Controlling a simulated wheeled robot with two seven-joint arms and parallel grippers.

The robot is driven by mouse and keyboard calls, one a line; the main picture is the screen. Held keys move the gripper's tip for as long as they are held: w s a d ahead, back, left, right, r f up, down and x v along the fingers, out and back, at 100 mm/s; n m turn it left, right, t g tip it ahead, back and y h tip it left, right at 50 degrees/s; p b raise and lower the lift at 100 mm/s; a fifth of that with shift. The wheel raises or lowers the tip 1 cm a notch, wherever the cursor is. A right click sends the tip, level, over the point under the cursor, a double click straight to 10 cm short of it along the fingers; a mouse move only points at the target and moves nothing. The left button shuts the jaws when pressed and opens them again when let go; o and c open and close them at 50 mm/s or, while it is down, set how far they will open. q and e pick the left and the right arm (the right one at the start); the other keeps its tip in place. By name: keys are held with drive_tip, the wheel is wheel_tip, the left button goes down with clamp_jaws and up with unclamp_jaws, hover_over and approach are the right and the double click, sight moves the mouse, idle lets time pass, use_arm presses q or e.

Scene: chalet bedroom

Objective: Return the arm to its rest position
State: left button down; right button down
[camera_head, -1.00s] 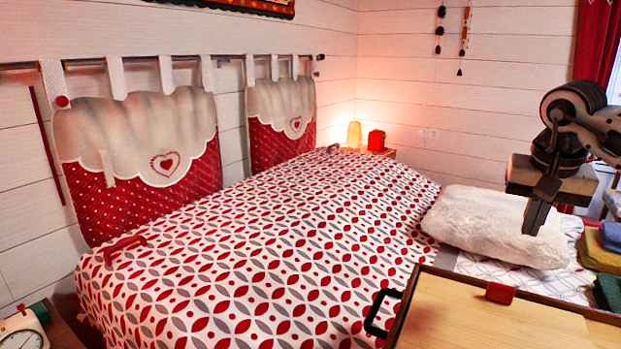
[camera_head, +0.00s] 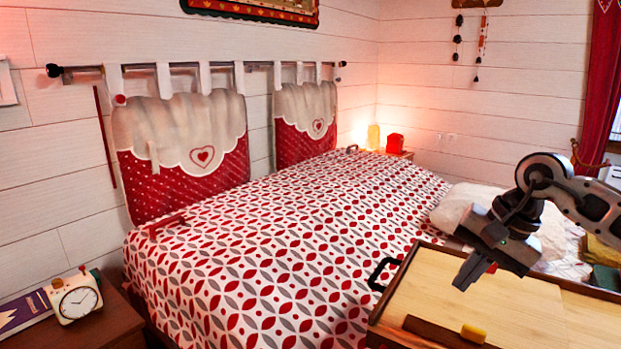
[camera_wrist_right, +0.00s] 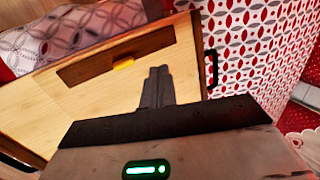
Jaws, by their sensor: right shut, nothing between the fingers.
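My right gripper (camera_head: 472,272) comes in from the right and hangs over the wooden tray (camera_head: 421,285). Its fingers are together with nothing between them, pointing down and to the left. In the right wrist view the shut fingers (camera_wrist_right: 157,87) show above the light wood of the tray (camera_wrist_right: 60,118). My left gripper is not in view.
A bed with a red, grey and white patterned cover (camera_head: 270,240) fills the middle. The tray has a black handle (camera_head: 381,273) and a dark strip with a yellow knob (camera_head: 473,333). A white pillow (camera_head: 455,205) lies behind. A clock (camera_head: 76,299) stands at left.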

drive_tip(key=s+a+f+m+t+y, duration=0.1)
drive_tip(key=s+a+m+y, duration=0.3)
drive_tip(key=a+m+y, duration=0.7)
drive_tip(key=s+a+m+t+y, duration=0.1)
drive_tip(key=s+a+m+y, duration=0.5)
drive_tip(key=a, duration=0.8)
drive_tip(key=w+d+f+m+t+h, duration=0.1)
drive_tip(key=d+f+m+t+h, duration=0.45)
drive_tip(key=m, duration=1.05)
drive_tip(key=w+d+f+m+t+h, duration=0.15)
drive_tip(key=f+m+t+h, duration=0.5)
drive_tip(key=m, duration=0.95)
drive_tip(key=s+d+f+m+g+h, duration=0.2)
drive_tip(key=s+f+m, duration=0.4)
drive_tip(key=s+d+f+m+g+h, duration=0.2)
drive_tip(key=s+f+m+g+h, duration=0.1)
drive_tip(key=s+f+m, duration=0.3)
drive_tip(key=shift+s+d+m+p, duration=0.2)
drive_tip(key=shift+d+m+p, duration=0.1)
drive_tip(key=shift+m, duration=0.3)
